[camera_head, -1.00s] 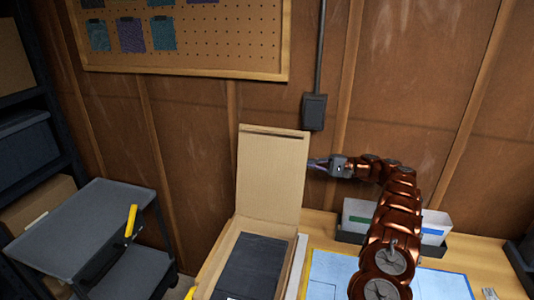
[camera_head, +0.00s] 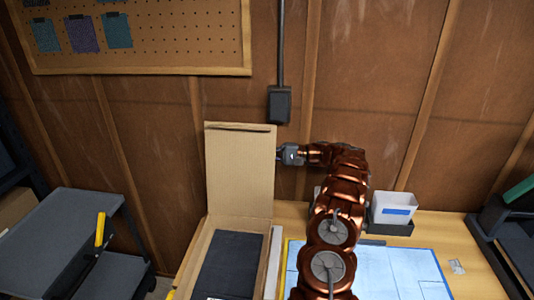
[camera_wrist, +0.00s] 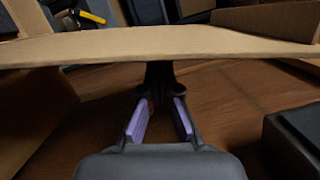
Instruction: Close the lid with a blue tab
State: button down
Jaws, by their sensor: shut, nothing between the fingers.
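A cardboard box (camera_head: 190,262) stands at the front of the workbench with its lid (camera_head: 240,170) standing upright at the back. A dark flat item (camera_head: 232,262) lies in the box. I see no blue tab on the lid's visible face. My gripper (camera_wrist: 159,105) is shut and empty, with purple finger pads. In the head view its wrist is at the lid's right edge and its fingers are hidden behind the lid. In the wrist view the lid (camera_wrist: 150,45) crosses just beyond the fingertips; I cannot tell whether they touch.
A white bin (camera_head: 393,220) with a blue label sits in a dark holder on the bench. A blue sheet (camera_head: 410,275) lies right of the box. A grey cart (camera_head: 50,225) with a yellow-handled tool (camera_head: 100,230) stands left. The wooden wall is close behind.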

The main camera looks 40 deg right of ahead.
aim_at(245, 155)
jog(key=shift+p+x, duration=1)
jog(key=shift+x, duration=1.95)
jog(key=shift+s+a, duration=0.1)
jog(key=shift+a, duration=0.05)
